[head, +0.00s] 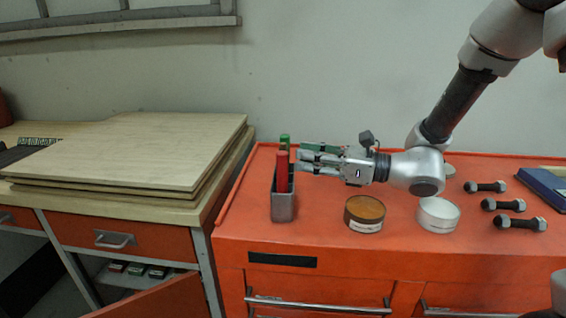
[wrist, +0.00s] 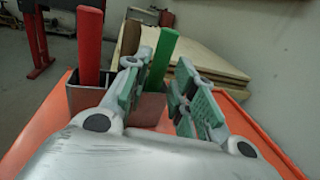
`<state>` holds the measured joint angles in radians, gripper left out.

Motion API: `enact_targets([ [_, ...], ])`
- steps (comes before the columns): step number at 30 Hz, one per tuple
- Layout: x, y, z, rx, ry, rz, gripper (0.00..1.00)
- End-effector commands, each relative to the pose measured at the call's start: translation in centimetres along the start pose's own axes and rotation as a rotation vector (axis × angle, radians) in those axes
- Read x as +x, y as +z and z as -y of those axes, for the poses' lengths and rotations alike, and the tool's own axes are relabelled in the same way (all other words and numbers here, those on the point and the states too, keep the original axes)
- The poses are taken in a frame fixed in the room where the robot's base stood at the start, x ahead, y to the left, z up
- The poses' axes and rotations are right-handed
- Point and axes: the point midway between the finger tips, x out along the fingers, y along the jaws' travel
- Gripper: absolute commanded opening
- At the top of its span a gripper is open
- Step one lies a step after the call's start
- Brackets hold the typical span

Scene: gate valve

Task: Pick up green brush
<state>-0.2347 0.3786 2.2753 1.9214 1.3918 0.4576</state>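The green brush (head: 285,142) stands upright in a grey metal holder (head: 284,206) on the orange cabinet; only its upper end shows in the head view, behind a red brush (head: 282,172). In the wrist view the green handle (wrist: 162,58) shows in line with the gap between my fingers, nearer the left finger. My gripper (head: 302,161) is level and points left at the holder, its fingertips close to the handles. The fingers (wrist: 163,75) are apart, with nothing seen clamped. Whether the handle is between the fingertips or just beyond them, I cannot tell.
The red brush (wrist: 89,45) stands left of the green one in the wrist view. A brown-topped round tin (head: 365,213) and a white tin (head: 438,214) sit below my arm. Several bolts (head: 503,205) lie at right. Stacked boards (head: 150,150) lie on the bench at left.

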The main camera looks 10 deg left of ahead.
Motion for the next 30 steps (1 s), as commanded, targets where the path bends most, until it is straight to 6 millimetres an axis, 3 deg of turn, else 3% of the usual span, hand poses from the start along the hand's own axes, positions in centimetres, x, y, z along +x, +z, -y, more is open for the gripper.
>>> enact_targets([
  [3, 2.1, 0.0, 0.0, -0.001, 0.004, 0.0, 0.26],
  [9, 3.8, 0.0, 0.1, -0.001, 0.0, -0.001, 0.26],
  [15, 3.8, 0.0, 0.1, -0.001, 0.0, -0.001, 0.24],
  [19, 3.8, 0.0, 0.1, -0.002, 0.0, -0.001, 0.01],
  [30, 3.8, 0.8, 0.1, -0.004, 0.001, 0.001, 0.0],
])
